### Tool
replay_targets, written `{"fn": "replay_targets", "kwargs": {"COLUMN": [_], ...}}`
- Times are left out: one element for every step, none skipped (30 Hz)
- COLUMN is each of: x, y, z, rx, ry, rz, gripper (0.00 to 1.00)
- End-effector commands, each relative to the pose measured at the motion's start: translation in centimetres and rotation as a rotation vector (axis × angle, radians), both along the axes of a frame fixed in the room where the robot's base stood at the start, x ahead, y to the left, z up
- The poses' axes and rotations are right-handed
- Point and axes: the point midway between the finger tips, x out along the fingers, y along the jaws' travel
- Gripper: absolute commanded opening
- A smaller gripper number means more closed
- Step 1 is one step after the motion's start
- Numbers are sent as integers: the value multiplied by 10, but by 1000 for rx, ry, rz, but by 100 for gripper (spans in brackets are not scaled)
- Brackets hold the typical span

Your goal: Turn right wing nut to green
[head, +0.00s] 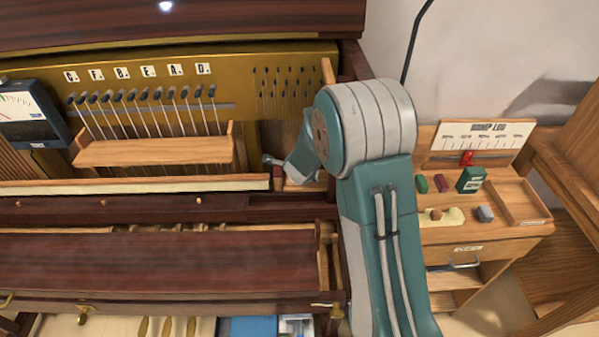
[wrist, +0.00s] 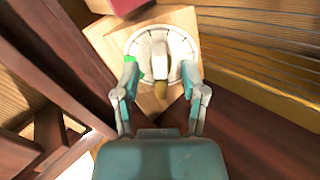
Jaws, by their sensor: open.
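In the wrist view a pale round dial (wrist: 180,45) sits on a light wooden block. A beige wing nut (wrist: 159,58) stands at its middle, its long axis running roughly up and down the picture. A bright green mark (wrist: 131,67) shows at the dial's left edge, to the left of the nut. My gripper (wrist: 161,80) is open, with one finger at each side of the dial and the nut between them. Whether a finger touches the dial, I cannot tell.
Dark red-brown wood lies close to the left of the dial in the wrist view. Strings (wrist: 265,35) run at the right. In the head view a wooden rack (head: 155,152) stands left of my arm and a side desk (head: 485,235) with small items stands right.

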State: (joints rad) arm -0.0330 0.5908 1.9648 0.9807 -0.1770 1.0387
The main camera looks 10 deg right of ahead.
Motion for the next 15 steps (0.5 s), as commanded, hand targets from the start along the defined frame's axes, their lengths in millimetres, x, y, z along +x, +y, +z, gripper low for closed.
{"fn": "replay_targets", "kwargs": {"x": [1,1,2,3,3,4,4,5,5,6,6,7,7,7,7], "y": [0,0,-1,-1,-1,-1,-1,-1,-1,-1,-1,-2,-1,-1,-1], "z": [-1,-2,-3,-3,-4,-4,-5,-5,-6,-7,-7,-8,-8,-8,-8], "rx": [0,0,0,0,0,0,0,0,0,0,0,0,0,0,0], "ry": [0,0,0,0,0,0,-1,-1,0,0,0,0,0,0,0], "rz": [0,0,0,0,0,0,0,0,0,0,0,0,0,0,0], "gripper": [54,54,54,54,54,54,54,54,54,54,54,54,54,54,54]}}
